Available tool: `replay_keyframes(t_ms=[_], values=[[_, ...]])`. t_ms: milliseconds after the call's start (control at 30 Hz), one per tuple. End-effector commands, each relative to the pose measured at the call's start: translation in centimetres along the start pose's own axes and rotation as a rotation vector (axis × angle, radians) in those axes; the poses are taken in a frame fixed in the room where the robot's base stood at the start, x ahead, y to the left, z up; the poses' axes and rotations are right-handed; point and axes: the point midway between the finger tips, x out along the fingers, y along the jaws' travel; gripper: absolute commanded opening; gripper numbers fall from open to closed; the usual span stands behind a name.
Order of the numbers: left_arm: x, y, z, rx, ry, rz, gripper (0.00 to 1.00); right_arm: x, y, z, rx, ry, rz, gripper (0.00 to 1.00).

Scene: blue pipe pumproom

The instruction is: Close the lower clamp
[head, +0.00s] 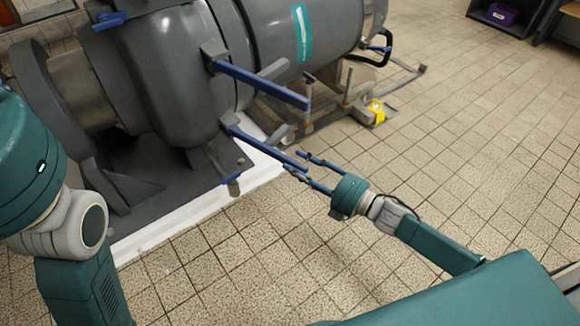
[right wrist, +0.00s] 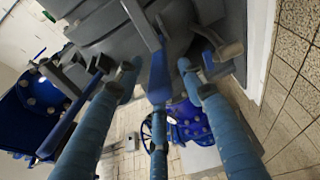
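The lower clamp's blue handle (head: 262,146) sticks out from the grey pump body, low on its near side, and slants down to the right. My right gripper (head: 294,160) is at the outer end of this handle, its fingers spread on either side of it. In the right wrist view the blue handle (right wrist: 159,76) runs between my spread fingers; contact cannot be told. A second blue handle, the upper clamp's (head: 262,84), sticks out above. My left gripper is out of view; only part of my left arm shows.
The large grey pump body (head: 177,75) fills the upper left on a base with a white edge (head: 205,207). A yellow-marked block (head: 376,111) stands beyond my right gripper.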

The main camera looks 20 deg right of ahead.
Motion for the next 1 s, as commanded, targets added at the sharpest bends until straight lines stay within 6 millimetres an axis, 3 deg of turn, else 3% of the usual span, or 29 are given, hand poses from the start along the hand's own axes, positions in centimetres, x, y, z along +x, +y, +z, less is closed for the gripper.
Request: replay_keyframes(t_ms=[200, 567, 767, 1000], values=[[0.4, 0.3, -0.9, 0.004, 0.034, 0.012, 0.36, 2.5, -0.1, 0.0, 0.001, 0.000, 0.001, 0.40], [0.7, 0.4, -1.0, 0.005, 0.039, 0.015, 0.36, 3.0, 0.0, 0.0, 0.002, -0.001, -0.001, 0.40], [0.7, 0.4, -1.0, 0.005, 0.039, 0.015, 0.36, 3.0, 0.0, 0.0, 0.002, -0.001, -0.001, 0.00], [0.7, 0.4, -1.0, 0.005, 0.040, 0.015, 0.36, 2.9, 0.1, 0.1, 0.001, 0.000, 0.001, 0.00]])
